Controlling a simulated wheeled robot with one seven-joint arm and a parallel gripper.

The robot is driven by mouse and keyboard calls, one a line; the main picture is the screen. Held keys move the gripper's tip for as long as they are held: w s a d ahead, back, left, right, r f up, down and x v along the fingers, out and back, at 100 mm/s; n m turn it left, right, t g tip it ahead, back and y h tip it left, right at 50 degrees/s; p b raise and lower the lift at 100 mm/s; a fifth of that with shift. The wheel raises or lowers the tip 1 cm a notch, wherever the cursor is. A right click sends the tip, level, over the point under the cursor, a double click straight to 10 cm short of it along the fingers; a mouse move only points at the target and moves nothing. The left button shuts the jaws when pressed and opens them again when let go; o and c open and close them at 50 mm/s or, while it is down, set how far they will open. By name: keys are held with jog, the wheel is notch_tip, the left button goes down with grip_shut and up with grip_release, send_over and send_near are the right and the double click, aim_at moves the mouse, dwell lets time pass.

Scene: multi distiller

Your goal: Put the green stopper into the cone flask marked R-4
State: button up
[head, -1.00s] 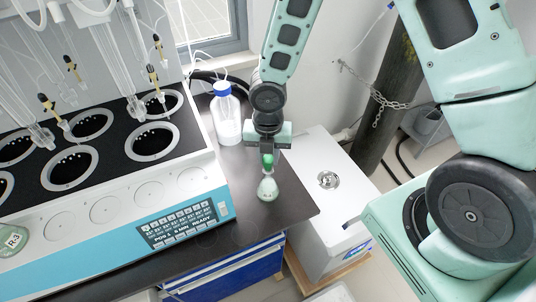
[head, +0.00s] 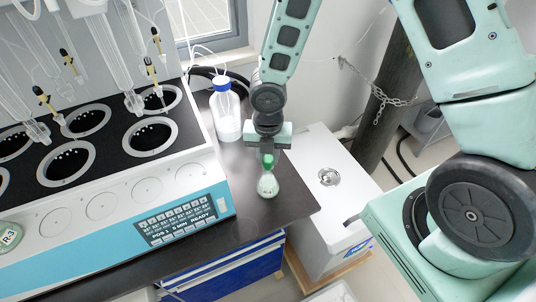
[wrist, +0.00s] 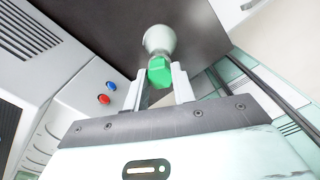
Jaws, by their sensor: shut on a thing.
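The green stopper (head: 267,160) is between the fingertips of my gripper (head: 267,153), which is shut on it. In the wrist view the green stopper (wrist: 159,72) shows between the two pale fingers of my gripper (wrist: 160,85). A small cone flask (head: 268,186) stands upright on the dark bench directly below the stopper. In the wrist view the flask (wrist: 160,40) lies just beyond the stopper, in line with it. The stopper's lower end meets or overlaps the flask neck; I cannot tell how deep it sits. No R-4 mark is readable on this flask.
The distiller (head: 115,205) with several round wells fills the left. A bottle with a blue cap (head: 226,112) stands behind, left of my gripper. A round R-3 label (head: 10,236) shows at the far left. The bench (head: 300,209) has free room right of the flask.

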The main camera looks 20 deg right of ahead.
jog(key=shift+f, duration=0.35)
jog(key=o, duration=1)
notch_tip(320, 180, up, 17)
jog(key=p, duration=0.2)
jog(key=shift+r, duration=0.2)
jog(key=s+a+m+b, duration=0.2)
jog(key=s+a+m, duration=0.1)
jog(key=s+m, duration=0.6)
jog(key=s+a+r+m+b, duration=0.1)
jog(key=s+a+m+b, duration=0.2)
jog(key=s+m, duration=0.7)
jog(key=m, duration=0.3)
jog(key=shift+a+r+y, duration=0.15)
jog(key=shift+r+y, duration=0.1)
jog(key=shift+y, duration=0.05)
